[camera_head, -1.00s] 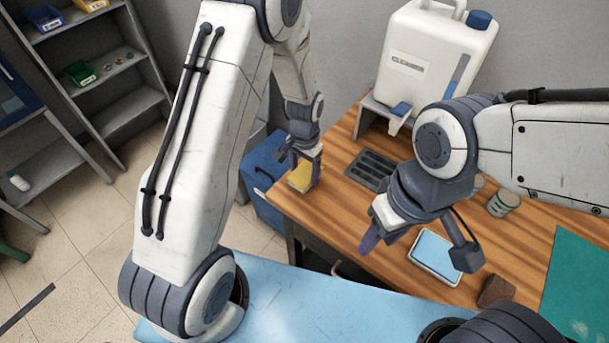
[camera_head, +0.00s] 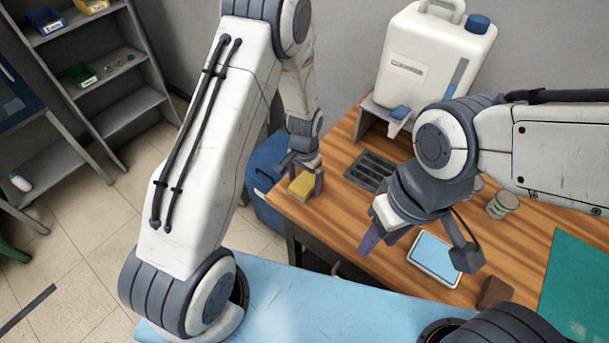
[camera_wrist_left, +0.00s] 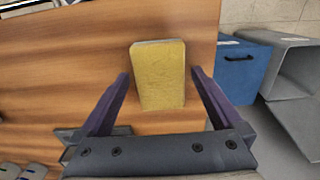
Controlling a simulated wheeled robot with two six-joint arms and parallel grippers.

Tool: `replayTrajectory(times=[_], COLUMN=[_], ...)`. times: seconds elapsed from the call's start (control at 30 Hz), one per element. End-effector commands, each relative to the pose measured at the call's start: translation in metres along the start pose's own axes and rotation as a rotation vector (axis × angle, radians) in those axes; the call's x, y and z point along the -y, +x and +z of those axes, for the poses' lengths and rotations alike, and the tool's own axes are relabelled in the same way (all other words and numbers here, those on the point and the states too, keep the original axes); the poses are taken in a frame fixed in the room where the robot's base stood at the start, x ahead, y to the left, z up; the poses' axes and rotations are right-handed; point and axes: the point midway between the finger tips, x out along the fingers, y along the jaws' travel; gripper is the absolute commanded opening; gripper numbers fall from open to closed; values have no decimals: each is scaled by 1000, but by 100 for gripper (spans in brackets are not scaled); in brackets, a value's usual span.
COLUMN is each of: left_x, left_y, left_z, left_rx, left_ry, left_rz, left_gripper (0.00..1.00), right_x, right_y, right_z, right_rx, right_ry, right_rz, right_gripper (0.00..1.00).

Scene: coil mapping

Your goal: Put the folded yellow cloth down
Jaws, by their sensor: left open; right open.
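The folded yellow cloth (camera_head: 303,184) lies near the left corner of the wooden table. It also shows in the left wrist view (camera_wrist_left: 160,78) as a flat, pale yellow block on the wood grain. My left gripper (camera_head: 304,180) is open at the cloth. In the left wrist view its two purple fingers (camera_wrist_left: 159,77) stand on either side of the cloth, with a gap on each side. My right gripper (camera_head: 377,238) is open and empty above the table, left of the blue-topped tray. Its fingers partly overlap each other in the head view.
The wooden table (camera_head: 335,215) carries a slotted dark grate (camera_head: 371,171), a white jug (camera_head: 436,65), a blue-topped tray (camera_head: 436,257), a stack of round discs (camera_head: 503,203) and a brown block (camera_head: 494,292). A blue bin (camera_head: 266,170) stands beyond the table's left edge.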

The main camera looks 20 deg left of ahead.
Motion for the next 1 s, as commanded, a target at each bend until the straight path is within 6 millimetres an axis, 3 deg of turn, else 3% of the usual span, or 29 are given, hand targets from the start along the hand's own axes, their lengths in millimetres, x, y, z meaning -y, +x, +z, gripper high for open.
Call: replayTrajectory(times=[0.17, 0.6, 0.77, 0.87, 1.0], left_x=[0, 0, -1, -16, -70], left_y=[-18, -104, -120, -134, -172], left_z=[-2, -1, 0, 5, 34], left_rx=[-6, -4, -3, -8, -27], left_ry=[0, 0, 1, 17, 75], left_rz=[-2, -1, -1, 1, 13], left_gripper=[100, 100, 100, 100, 100], right_x=[0, -2, -2, -2, -2], right_y=[4, 22, 23, 23, 23], right_z=[0, 1, 1, 1, 1], right_rx=[0, 0, 0, 0, 0], right_ry=[0, -1, -1, -1, -1], right_rz=[0, 0, 0, 0, 0], right_gripper=[45, 45, 45, 45, 45])
